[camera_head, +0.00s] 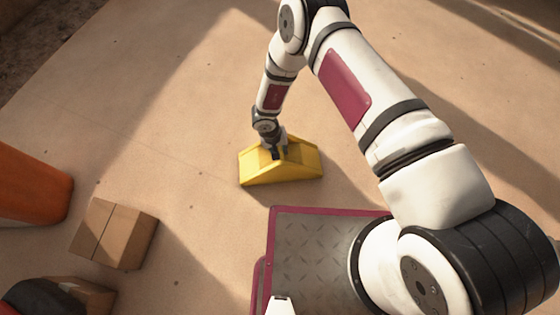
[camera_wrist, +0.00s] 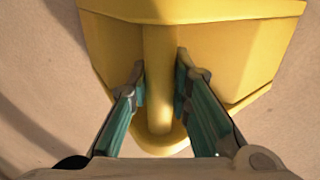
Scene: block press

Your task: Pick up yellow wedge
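The yellow wedge (camera_head: 293,172) sits on the sandy floor near the middle of the head view, broad side toward the camera. It fills the upper middle of the wrist view (camera_wrist: 110,45), with a raised central rib running down it. My gripper (camera_head: 277,152) is over the top of the wedge, pointing down. In the wrist view my gripper (camera_wrist: 160,85) has one finger on each side of the rib, both pads against its edges. It looks shut on the rib. I see no clear gap under the wedge.
A cardboard box (camera_head: 115,233) stands at lower left, with an orange object (camera_head: 32,190) beyond it at the left edge. Another box, partly dark (camera_head: 85,293), is at the lower left corner. The floor around the wedge is clear.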

